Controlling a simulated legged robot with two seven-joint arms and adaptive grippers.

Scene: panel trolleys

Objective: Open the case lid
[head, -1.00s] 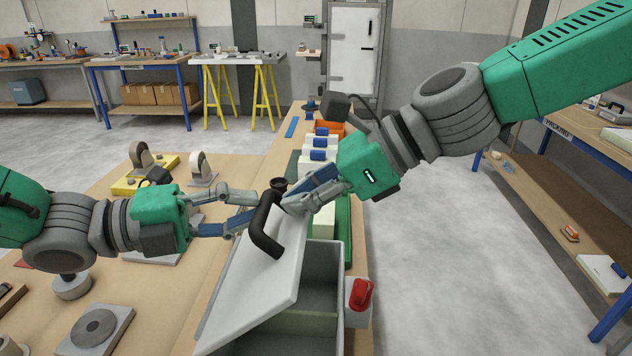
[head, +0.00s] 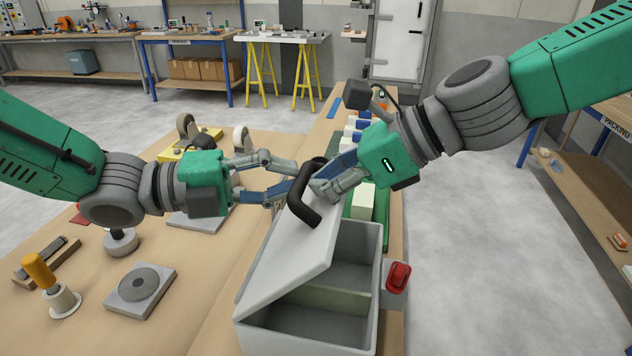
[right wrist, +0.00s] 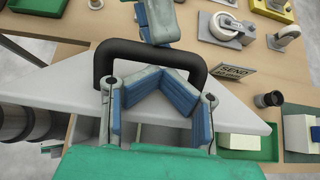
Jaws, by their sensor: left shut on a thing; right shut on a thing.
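The light grey case (head: 366,285) stands on the bench with its inside partly uncovered, showing a divider and compartments. Its lid (head: 290,258) is tilted up and slants down to the left across the opening. A black bar handle (head: 304,204) stands on the lid; it also shows in the right wrist view (right wrist: 112,54). My left gripper (head: 297,180) reaches the handle from the left and is shut on it. My right gripper (head: 322,186) is shut at the handle from the right; its blue fingers (right wrist: 155,80) meet at the bar. The exact contact is partly hidden.
A red knob (head: 398,277) sits right beside the case. A caster wheel (head: 241,140), a grey plate with a disc (head: 140,288) and an orange-handled tool (head: 40,270) lie on the bench to the left. Open floor (head: 480,250) is to the right.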

